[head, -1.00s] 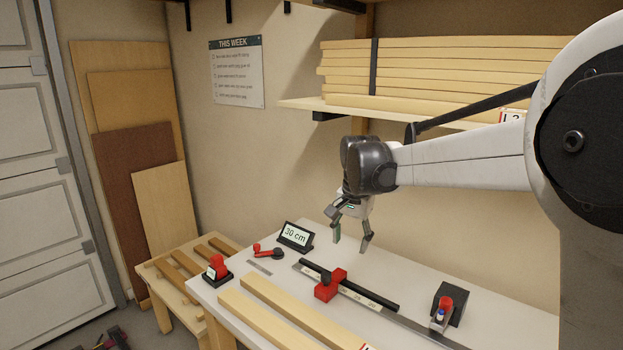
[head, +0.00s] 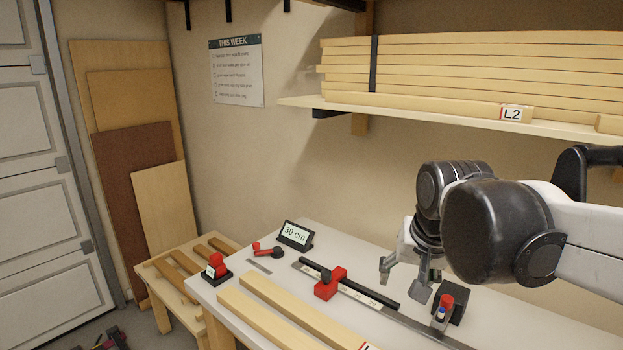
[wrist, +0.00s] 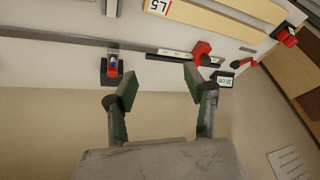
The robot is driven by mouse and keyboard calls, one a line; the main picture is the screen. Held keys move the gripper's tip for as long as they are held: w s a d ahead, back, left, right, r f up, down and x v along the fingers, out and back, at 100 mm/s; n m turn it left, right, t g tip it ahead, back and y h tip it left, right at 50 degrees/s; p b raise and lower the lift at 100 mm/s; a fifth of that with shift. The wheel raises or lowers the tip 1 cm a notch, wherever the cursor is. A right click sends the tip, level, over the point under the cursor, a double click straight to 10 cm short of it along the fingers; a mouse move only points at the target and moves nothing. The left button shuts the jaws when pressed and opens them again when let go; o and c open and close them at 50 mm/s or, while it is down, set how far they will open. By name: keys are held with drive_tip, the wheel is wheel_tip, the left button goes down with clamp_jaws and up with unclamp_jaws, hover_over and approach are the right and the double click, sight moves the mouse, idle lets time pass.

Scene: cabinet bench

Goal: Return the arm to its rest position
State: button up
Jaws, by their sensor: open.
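My gripper (head: 405,282) hangs above the right part of the white bench (head: 400,247) in the head view, near the black block with the red-capped item (head: 446,302). In the wrist view my gripper (wrist: 155,85) shows two spread fingers with green pads and nothing between them. Beyond the fingers lie the bench top and a long metal rule (wrist: 60,42). The gripper appears clear of the bench and touches nothing that I can see.
A red stop (head: 329,284) sits on the rule beside a black bar. A "30 cm" display (head: 295,234), a red-and-black crank (head: 268,252) and a red stamp-like item (head: 216,266) stand at left. Planks (head: 280,318) lie in front. A shelf (head: 400,116) with boards overhangs the bench.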

drive_tip(key=s+d+f+n+t, duration=0.1)
drive_tip(key=s+f, duration=0.2)
drive_tip(key=s, duration=0.3)
drive_tip(key=s+d+f+n+t, duration=0.1)
drive_tip(key=s+d+f, duration=0.1)
drive_tip(key=s, duration=0.5)
drive_tip(key=shift+f+b, duration=0.4)
drive_tip(key=shift+f, duration=0.5)
